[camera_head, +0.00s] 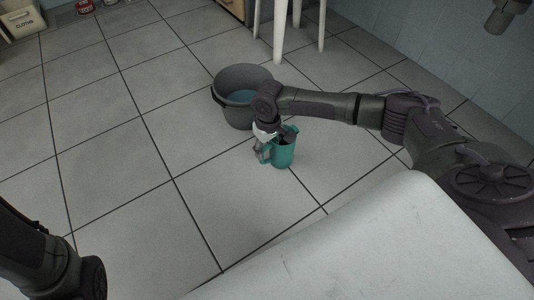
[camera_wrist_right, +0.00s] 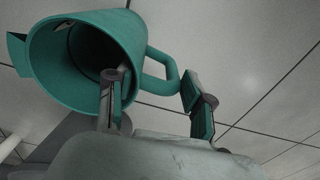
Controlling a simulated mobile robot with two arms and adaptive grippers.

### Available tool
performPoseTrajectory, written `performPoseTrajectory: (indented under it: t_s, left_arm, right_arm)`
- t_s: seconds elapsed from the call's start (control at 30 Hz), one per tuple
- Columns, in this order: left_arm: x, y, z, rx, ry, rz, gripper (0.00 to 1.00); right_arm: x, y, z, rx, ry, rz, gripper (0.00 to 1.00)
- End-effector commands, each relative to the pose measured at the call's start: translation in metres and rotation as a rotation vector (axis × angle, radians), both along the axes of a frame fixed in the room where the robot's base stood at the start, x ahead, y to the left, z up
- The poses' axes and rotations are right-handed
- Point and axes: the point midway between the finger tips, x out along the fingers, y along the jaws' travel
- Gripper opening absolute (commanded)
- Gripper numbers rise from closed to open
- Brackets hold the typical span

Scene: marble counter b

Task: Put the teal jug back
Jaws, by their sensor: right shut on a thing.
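The teal jug (camera_head: 284,153) is near the middle of the head view, in front of the grey bucket (camera_head: 226,108). My right gripper (camera_head: 268,152) is at the jug's left side and shut on it. In the right wrist view the jug (camera_wrist_right: 75,90) shows its dark open mouth, its spout at the left and its handle at the right. The fingers of the right gripper (camera_wrist_right: 155,100) stand on either side of the jug's handle side. I cannot tell how high the jug is above the floor. Of my left arm only a link shows; its gripper is out of view.
The bucket holds bluish liquid. A white stool (camera_head: 279,35) stands behind it. Containers (camera_head: 22,18) and a red tin (camera_head: 84,6) stand at the top left. A tap-like fitting (camera_head: 505,15) is on the right wall. The tiled floor (camera_head: 120,165) at the left is clear.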

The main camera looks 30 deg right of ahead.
Motion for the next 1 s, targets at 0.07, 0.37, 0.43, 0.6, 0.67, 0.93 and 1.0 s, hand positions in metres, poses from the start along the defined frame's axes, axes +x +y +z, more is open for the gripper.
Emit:
performPoseTrajectory:
  t_s: [0.07,0.37,0.43,0.6,0.67,0.93,1.0]
  left_arm:
    - [0.0,0.0,-0.006,0.0,0.0,0.0,0.4]
    - [0.0,0.0,-0.002,0.001,-0.001,0.0,0.4]
    - [0.0,0.0,-0.002,0.0,-0.002,0.0,0.4]
    - [0.0,0.0,-0.002,0.001,-0.001,0.0,0.4]
    - [0.0,0.0,-0.002,0.001,-0.001,0.0,0.4]
    - [0.0,0.0,0.0,0.0,0.0,-0.001,0.4]
    - [0.001,0.0,0.009,0.001,0.003,0.0,0.4]
  right_arm:
    - [0.001,0.0,-0.005,0.0,-0.003,-0.001,0.0]
    - [0.0,0.0,-0.004,0.0,-0.001,0.0,0.0]
    - [0.0,0.0,-0.006,0.0,-0.001,0.0,0.6]
    - [0.0,0.0,-0.006,0.0,-0.001,0.0,0.77]
    - [0.0,0.0,-0.006,0.0,-0.001,0.0,0.77]
    - [0.0,0.0,0.002,0.0,-0.002,0.0,0.77]
    - [0.0,0.0,0.012,0.0,-0.001,0.0,0.77]
